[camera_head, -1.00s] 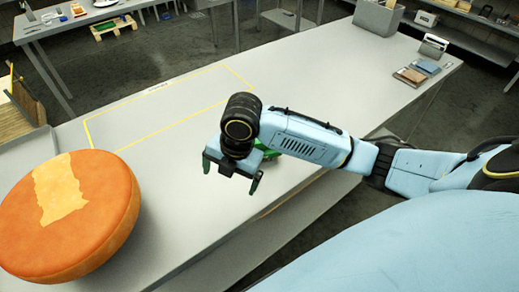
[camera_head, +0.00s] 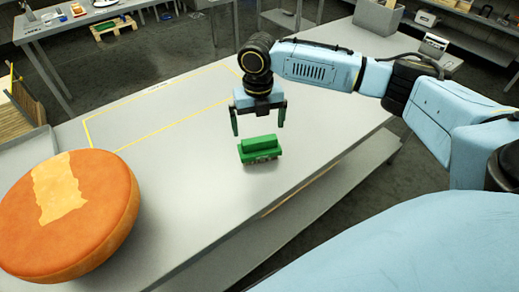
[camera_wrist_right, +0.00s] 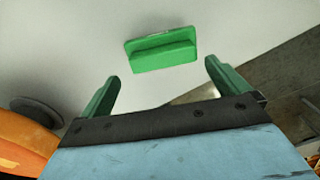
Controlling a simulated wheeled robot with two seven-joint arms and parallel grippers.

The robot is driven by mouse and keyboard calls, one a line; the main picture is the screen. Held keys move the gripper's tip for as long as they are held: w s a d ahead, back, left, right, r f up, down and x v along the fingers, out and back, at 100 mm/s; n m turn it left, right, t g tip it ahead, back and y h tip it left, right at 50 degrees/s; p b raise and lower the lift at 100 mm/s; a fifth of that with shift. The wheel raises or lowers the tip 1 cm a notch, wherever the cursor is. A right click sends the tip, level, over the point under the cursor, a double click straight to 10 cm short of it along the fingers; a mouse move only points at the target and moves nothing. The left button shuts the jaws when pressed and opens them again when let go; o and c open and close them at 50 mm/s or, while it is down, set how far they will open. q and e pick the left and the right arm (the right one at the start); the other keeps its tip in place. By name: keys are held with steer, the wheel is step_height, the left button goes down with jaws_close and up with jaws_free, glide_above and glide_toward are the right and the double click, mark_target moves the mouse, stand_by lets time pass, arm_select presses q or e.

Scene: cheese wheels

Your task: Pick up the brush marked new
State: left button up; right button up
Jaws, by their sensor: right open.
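A green brush (camera_head: 259,150) lies on the grey table with its raised grip up and bristles down. No marking on it can be read. My right gripper (camera_head: 259,127) is open and empty, with its green fingers pointing down, above and just beyond the brush in the head view. In the right wrist view the brush (camera_wrist_right: 161,50) lies ahead of the two spread fingers (camera_wrist_right: 160,88), apart from them. My left gripper is not in view.
A large orange cheese wheel (camera_head: 70,215) with a pale patch stands at the table's left. A yellow outline (camera_head: 88,131) marks an empty area of the table (camera_head: 190,180). A grey bin (camera_head: 378,17) is at the far right end. The table's front edge is close to the brush.

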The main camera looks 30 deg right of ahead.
mark_target(260, 139)
steer(key=shift+s+d+f, duration=0.1)
steer(key=shift+s+f, duration=0.05)
steer(key=shift+f, duration=3)
steer(key=shift+c, duration=0.3)
steer(key=c, duration=0.8)
